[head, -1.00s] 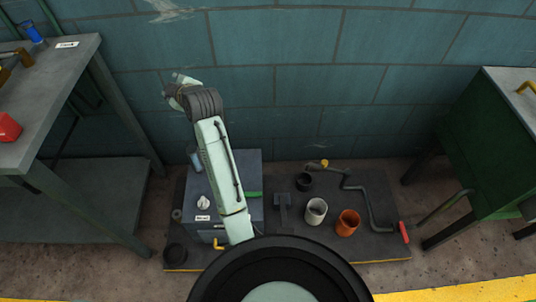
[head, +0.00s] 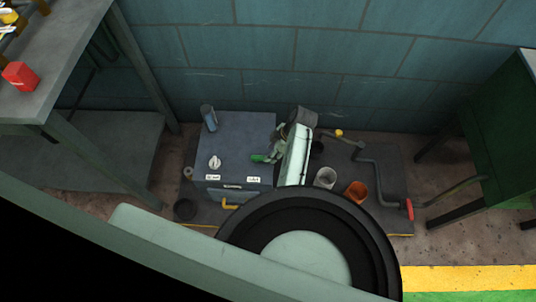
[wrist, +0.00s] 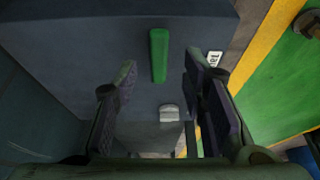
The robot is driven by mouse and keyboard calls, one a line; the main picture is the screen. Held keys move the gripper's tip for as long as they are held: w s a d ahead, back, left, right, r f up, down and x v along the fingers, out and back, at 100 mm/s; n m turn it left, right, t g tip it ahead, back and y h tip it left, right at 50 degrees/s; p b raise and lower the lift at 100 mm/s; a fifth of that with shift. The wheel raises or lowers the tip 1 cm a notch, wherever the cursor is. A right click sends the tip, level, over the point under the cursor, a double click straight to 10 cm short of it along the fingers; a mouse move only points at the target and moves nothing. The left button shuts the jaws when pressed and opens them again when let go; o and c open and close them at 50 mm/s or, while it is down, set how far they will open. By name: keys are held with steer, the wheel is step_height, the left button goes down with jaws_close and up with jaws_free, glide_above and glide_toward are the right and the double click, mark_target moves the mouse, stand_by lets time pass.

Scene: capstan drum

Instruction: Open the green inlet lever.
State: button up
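The green inlet lever (head: 259,158) is a short green bar on the top right of the blue-grey box (head: 235,135). In the wrist view the lever (wrist: 159,55) stands out lengthwise, centred ahead of my fingers. My gripper (wrist: 161,70) is open, with one dark finger on either side of the lever's line. The fingers look apart from the lever; how far they reach along it I cannot tell. In the head view my gripper (head: 276,151) is small and partly hidden by my arm, just right of the lever.
A white knob (head: 214,162) and a grey cylinder (head: 208,117) are on the box. A yellow handle (head: 230,204) is at its front. A grey cup (head: 325,178), an orange cup (head: 357,192) and a red-ended crank (head: 409,209) are to the right. A workbench (head: 70,70) stands left.

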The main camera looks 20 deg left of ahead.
mark_target(262, 159)
steer(key=shift+x, duration=2.2)
steer(key=shift+c, duration=0.2)
jaws_close()
